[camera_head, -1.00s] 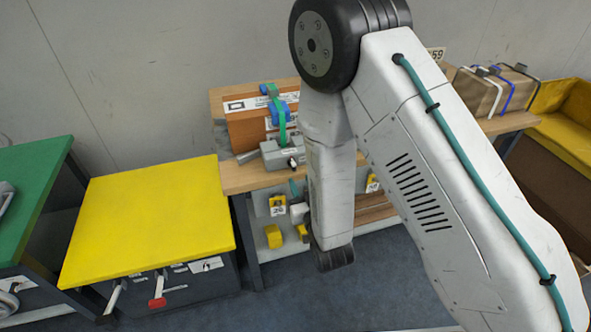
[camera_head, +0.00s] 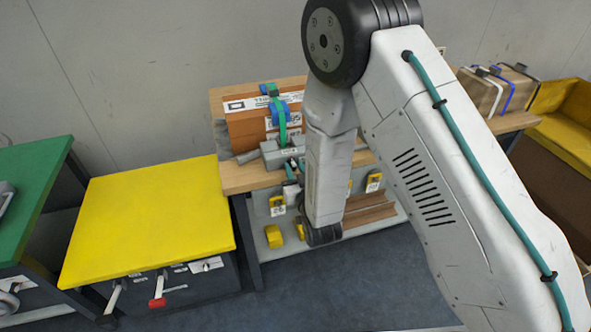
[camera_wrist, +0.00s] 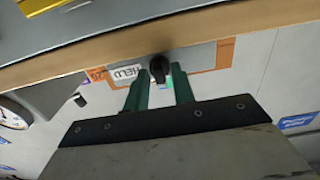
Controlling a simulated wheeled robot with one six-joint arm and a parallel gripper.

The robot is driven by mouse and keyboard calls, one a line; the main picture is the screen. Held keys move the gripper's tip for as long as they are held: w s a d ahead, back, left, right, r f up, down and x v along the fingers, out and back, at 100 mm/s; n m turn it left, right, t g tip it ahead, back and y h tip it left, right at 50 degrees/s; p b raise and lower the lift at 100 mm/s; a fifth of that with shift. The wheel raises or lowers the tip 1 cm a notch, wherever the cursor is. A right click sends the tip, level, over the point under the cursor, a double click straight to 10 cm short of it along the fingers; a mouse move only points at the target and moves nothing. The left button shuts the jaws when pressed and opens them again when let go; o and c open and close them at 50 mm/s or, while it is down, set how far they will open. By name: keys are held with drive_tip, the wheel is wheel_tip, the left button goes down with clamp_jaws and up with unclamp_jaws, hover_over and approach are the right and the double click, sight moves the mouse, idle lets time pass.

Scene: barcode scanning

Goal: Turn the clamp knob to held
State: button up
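The black clamp knob (camera_wrist: 159,67) shows in the wrist view on a grey and orange plate below the wooden table edge. A white label reading HELD (camera_wrist: 126,72) is just left of it. My gripper (camera_wrist: 160,80) has two teal fingers, apart, one on each side of the knob, with small gaps that make contact hard to judge. In the head view, the grey clamp body (camera_head: 280,155) stands on the wooden bench before an orange-brown box (camera_head: 248,122); a green and blue clamp arm (camera_head: 281,115) rises above it. My gripper (camera_head: 291,172) is at its front, partly hidden by my arm.
The wooden bench (camera_head: 250,178) has a lower shelf with yellow items (camera_head: 273,236). A yellow-topped cabinet (camera_head: 150,210) and a green table (camera_head: 35,190) stand left. Strapped boxes (camera_head: 490,92) sit at the right. Open floor lies in front.

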drive_tip(key=shift+m, duration=0.3)
drive_tip(key=m, duration=0.3)
drive_tip(key=shift+m, duration=0.3)
drive_tip(key=m, duration=0.4)
drive_tip(key=shift+d+m, duration=0.1)
drive_tip(key=shift+m, duration=0.2)
drive_tip(key=m, duration=0.4)
drive_tip(key=shift+m, duration=0.3)
drive_tip(key=shift+f+m, duration=0.1)
drive_tip(key=shift+m, duration=2.1)
drive_tip(key=shift+d, duration=0.1)
drive_tip(key=o, duration=0.7)
